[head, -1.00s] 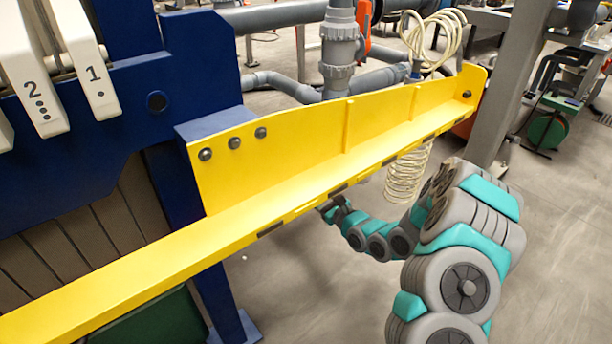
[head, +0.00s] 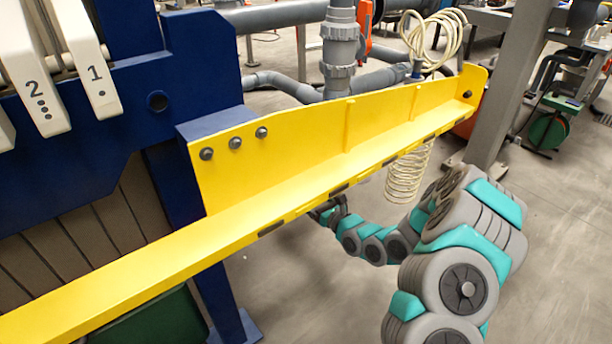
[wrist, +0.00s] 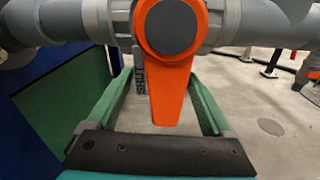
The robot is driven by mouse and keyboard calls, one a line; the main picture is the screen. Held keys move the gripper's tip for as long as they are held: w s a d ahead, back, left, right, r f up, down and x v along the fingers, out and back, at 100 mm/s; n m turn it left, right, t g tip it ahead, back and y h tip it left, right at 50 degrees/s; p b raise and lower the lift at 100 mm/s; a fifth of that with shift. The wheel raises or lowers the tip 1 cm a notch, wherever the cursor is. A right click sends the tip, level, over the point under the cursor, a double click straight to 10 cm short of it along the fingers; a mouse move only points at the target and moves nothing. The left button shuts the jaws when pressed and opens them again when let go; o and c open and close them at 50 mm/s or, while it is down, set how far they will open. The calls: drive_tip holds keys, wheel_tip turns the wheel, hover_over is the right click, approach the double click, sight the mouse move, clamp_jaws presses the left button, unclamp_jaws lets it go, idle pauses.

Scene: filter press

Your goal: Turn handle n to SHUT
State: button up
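An orange handle (wrist: 170,95) hangs from a round grey hub (wrist: 170,25) on a grey pipe in the wrist view. It points down toward my palm. Dark letters reading SHUT (wrist: 140,80) stand just left of it. My gripper (wrist: 164,82) is open, with one green finger on each side of the handle. Gaps show between the handle and both fingers, and it is not clamped. In the head view my gripper (head: 322,212) is small and partly hidden behind the yellow beam. The handle between its fingers cannot be made out there.
The yellow beam (head: 290,185) runs across in front of my gripper. A coiled cream hose (head: 408,178) hangs near my arm. Grey pipes (head: 340,55) and an orange part (head: 364,32) stand behind the beam. The blue press frame (head: 200,70) is at left.

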drive_tip(key=shift+d, duration=0.15)
drive_tip(key=shift+s+d, duration=0.25)
drive_tip(key=shift+s, duration=0.1)
drive_tip(key=v, duration=0.6)
